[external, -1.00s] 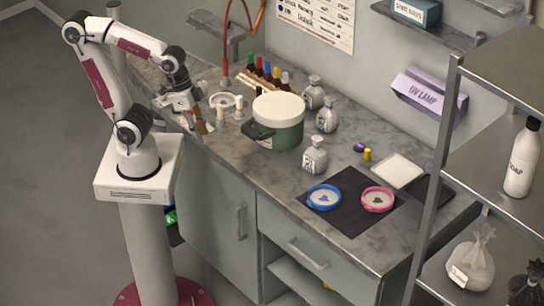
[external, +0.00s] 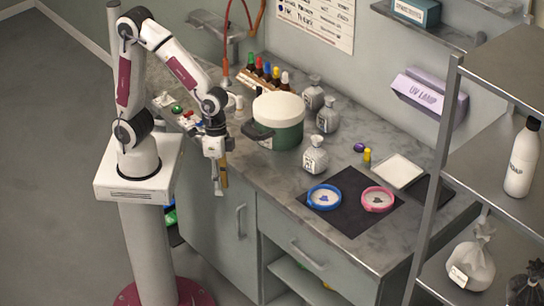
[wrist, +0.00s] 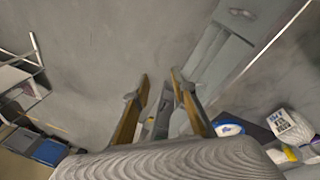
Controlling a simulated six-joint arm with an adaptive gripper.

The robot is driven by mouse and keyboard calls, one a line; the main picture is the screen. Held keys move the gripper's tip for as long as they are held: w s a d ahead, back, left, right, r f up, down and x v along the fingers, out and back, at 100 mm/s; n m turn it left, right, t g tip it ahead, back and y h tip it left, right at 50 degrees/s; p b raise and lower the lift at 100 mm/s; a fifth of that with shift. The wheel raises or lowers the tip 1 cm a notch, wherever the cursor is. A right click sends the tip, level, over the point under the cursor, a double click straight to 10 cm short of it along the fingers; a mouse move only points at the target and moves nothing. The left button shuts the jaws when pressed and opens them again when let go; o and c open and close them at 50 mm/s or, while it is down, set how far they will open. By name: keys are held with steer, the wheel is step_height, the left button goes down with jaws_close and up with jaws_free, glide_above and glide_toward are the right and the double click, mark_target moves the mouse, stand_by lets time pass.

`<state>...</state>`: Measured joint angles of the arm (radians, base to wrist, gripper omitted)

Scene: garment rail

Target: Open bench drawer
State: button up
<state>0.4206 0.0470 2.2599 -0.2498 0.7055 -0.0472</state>
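The bench drawer (external: 330,277) is in the front of the grey bench, right of centre in the external view. Its front appears closed and carries a pale bar handle (external: 306,254). My gripper (external: 219,190) points down just off the bench's front edge, left of the drawer and apart from its handle. In the wrist view my gripper (wrist: 159,80) shows two orange-brown fingers with a gap between them, open and empty.
A cabinet door with an upright handle (external: 240,222) is left of the drawer. A green pot with a white lid (external: 278,118) and a grey flask (external: 315,156) stand on the bench. A metal shelf rack (external: 440,160) stands at right.

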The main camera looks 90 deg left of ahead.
steer(key=w+d+f+n+t+h, duration=0.1)
steer(key=w+d+f+n, duration=0.1)
steer(key=w+d+f, duration=0.45)
steer(key=w+d+f+n+h, duration=0.1)
steer(key=w+d+f+n, duration=0.15)
steer(key=d+f, duration=0.65)
steer(key=w+d+f+n+t+y, duration=0.1)
steer(key=w+d+f+n+t, duration=0.1)
steer(key=w+d+f+n, duration=0.3)
steer(key=w+d+f+n+t+y, duration=0.1)
steer(key=w+d+f+t, duration=0.1)
steer(key=d+f, duration=0.35)
steer(key=n+t+y, duration=0.5)
steer(key=n+y, duration=0.8)
steer(key=n, duration=0.6)
glide_toward(300, 254)
steer(key=x, duration=0.2)
steer(key=shift+w+a+f, duration=0.2)
steer(key=shift+a+f, duration=0.1)
steer(key=shift+x, duration=3.9)
